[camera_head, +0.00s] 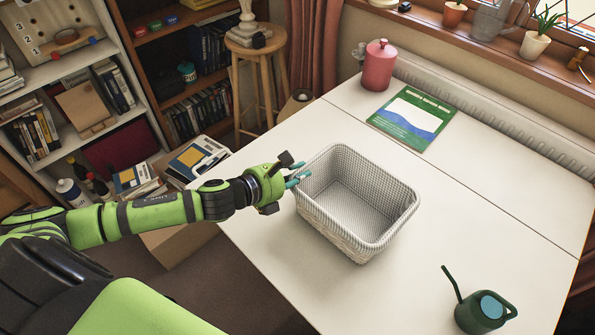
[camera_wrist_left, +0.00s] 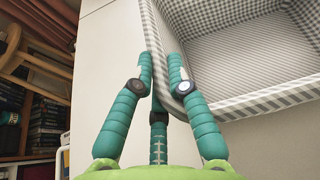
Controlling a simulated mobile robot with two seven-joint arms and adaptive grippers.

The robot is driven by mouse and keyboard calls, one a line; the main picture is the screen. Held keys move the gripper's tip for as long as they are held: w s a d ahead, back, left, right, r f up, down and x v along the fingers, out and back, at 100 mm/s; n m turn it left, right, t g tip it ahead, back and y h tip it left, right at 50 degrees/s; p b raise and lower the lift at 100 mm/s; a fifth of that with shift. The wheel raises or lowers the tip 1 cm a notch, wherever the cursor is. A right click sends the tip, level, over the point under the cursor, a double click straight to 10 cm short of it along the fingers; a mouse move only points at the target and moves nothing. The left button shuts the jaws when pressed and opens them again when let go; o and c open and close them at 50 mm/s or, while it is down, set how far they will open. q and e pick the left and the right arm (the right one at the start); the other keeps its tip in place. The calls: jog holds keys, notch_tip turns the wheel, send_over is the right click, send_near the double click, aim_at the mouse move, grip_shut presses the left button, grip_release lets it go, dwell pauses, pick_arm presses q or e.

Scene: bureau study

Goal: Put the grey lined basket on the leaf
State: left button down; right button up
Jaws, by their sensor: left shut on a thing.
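The grey lined basket (camera_head: 358,215) has a pale woven outside and a grey checked lining, and it is empty. It is upright over the near panel of the white table (camera_head: 272,240); I cannot tell whether its base touches the top. My left gripper (camera_head: 298,176) is shut on the basket's left rim. In the left wrist view the teal fingers (camera_wrist_left: 162,70) pinch the lined rim of the basket (camera_wrist_left: 245,102). A seam divides the table top, with another white panel (camera_head: 480,155) beyond it, towards the wall; which panel is the leaf is not marked. My right gripper is out of view.
A green book (camera_head: 412,118) and a red canister (camera_head: 378,66) stand on the far panel. A dark green watering can (camera_head: 482,310) stands at the near right. A wooden stool (camera_head: 255,52) and shelves are left of the table. The far panel's right part is clear.

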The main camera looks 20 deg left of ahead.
pick_arm(q)
jog(key=shift+r, duration=0.1)
jog(key=c, duration=1.2)
grip_release()
